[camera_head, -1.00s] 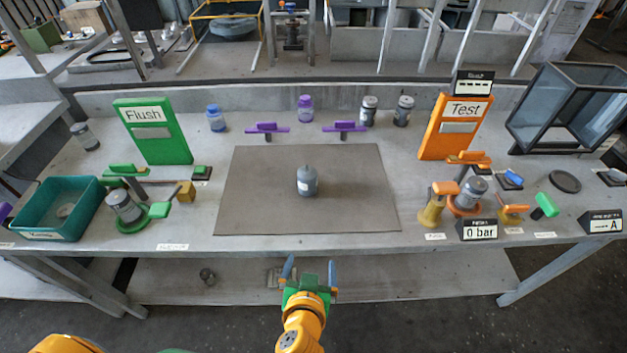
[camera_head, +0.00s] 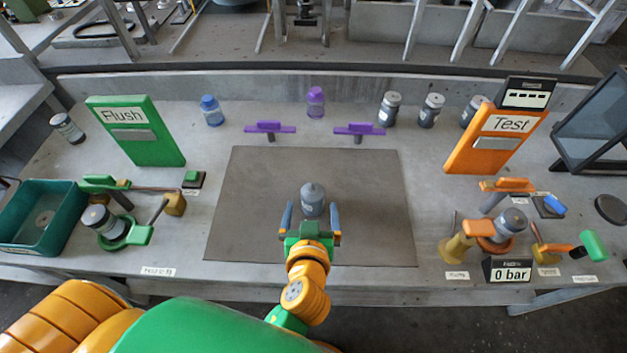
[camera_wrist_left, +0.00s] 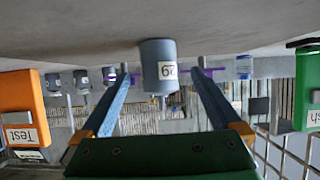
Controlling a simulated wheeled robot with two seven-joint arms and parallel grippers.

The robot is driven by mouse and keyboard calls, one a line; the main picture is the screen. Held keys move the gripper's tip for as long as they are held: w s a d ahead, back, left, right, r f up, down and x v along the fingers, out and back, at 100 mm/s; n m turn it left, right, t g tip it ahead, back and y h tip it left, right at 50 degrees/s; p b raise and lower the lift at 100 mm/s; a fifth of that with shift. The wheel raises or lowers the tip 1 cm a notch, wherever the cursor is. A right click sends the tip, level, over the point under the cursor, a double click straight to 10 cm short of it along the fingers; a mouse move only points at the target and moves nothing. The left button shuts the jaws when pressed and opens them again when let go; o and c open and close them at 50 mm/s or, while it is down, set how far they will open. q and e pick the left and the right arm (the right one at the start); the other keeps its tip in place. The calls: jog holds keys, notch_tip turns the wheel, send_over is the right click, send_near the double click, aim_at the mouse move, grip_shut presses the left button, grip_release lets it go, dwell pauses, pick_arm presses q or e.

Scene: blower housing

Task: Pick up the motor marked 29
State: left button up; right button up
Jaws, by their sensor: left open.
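The motor marked 29 (camera_head: 312,199) is a blue-grey cylinder with a narrower top, upright on the dark mat (camera_head: 250,225) in the middle of the bench. In the left wrist view the motor (camera_wrist_left: 157,66) appears upside down, and its white label reads 29. My left gripper (camera_head: 311,215) is open, its two blue fingers to either side of the motor's near side. In the wrist view the left gripper (camera_wrist_left: 160,85) has the motor between and just beyond its fingertips, with gaps on both sides. My right gripper is not in view.
Purple clamps (camera_head: 269,129) and several grey jars (camera_head: 390,109) stand behind the mat. The green Flush board (camera_head: 137,133) and teal bin (camera_head: 38,222) are left. The orange Test board (camera_head: 495,138) and a 0 bar display (camera_head: 507,270) are right. The mat around the motor is clear.

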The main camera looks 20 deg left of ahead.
aim_at(312, 206)
pick_arm(q)
jog(key=p+x, duration=0.1)
jog(key=x, duration=0.4)
jog(key=shift+w+r, duration=0.1)
jog(key=shift+w, duration=0.05)
jog(key=shift+s+r, duration=0.1)
jog(key=shift+s, duration=0.15)
jog(key=c, duration=0.6)
grip_shut()
